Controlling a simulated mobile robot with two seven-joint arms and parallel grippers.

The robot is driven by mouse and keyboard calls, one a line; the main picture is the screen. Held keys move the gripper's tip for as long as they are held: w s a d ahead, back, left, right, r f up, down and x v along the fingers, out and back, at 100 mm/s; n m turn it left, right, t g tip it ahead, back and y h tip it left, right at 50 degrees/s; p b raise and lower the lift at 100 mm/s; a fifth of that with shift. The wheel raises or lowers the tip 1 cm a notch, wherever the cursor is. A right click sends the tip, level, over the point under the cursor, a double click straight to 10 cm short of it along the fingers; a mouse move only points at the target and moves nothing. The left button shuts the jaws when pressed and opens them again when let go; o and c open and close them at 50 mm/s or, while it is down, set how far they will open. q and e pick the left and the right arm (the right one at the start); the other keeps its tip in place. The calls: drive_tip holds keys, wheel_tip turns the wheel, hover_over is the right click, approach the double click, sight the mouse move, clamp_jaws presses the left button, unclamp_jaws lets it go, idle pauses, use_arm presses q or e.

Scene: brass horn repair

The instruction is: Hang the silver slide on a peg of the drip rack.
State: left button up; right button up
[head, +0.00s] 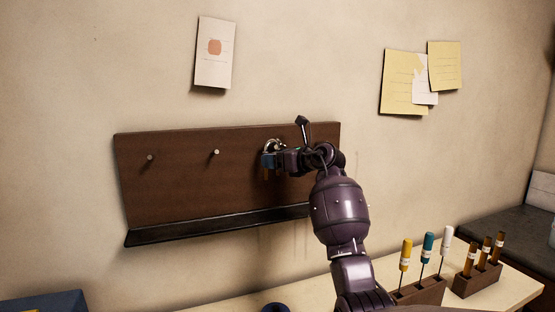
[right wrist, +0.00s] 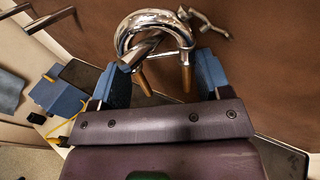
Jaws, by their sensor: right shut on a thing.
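The drip rack (head: 180,190) is a dark brown board on the wall with a black trough (head: 190,232) along its bottom. Two pegs show bare, the left peg (head: 150,157) and the middle peg (head: 215,152). My right gripper (head: 268,160) is in front of the board's right part, shut on the silver slide (head: 273,144). In the right wrist view, the slide (right wrist: 150,28) is a shiny U with its bow up and brass-coloured legs down between the blue finger pads. A small bent metal piece (right wrist: 207,24) shows behind its right side. I cannot tell whether the slide touches a peg. My left gripper is out of view.
Below is a pale bench (head: 385,262) with a wooden block of coloured-handled tools (head: 420,291) and a block of brown-handled ones (head: 478,280). Papers (head: 404,82) hang on the wall at upper right, and a card (head: 214,52) above the rack.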

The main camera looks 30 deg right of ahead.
drive_tip(key=shift+f, duration=0.1)
drive_tip(key=o, duration=1)
drive_tip(key=b+v, duration=0.2)
drive_tip(key=v, duration=0.8)
drive_tip(key=shift+s+d, duration=0.15)
drive_tip(key=shift+s, duration=0.2)
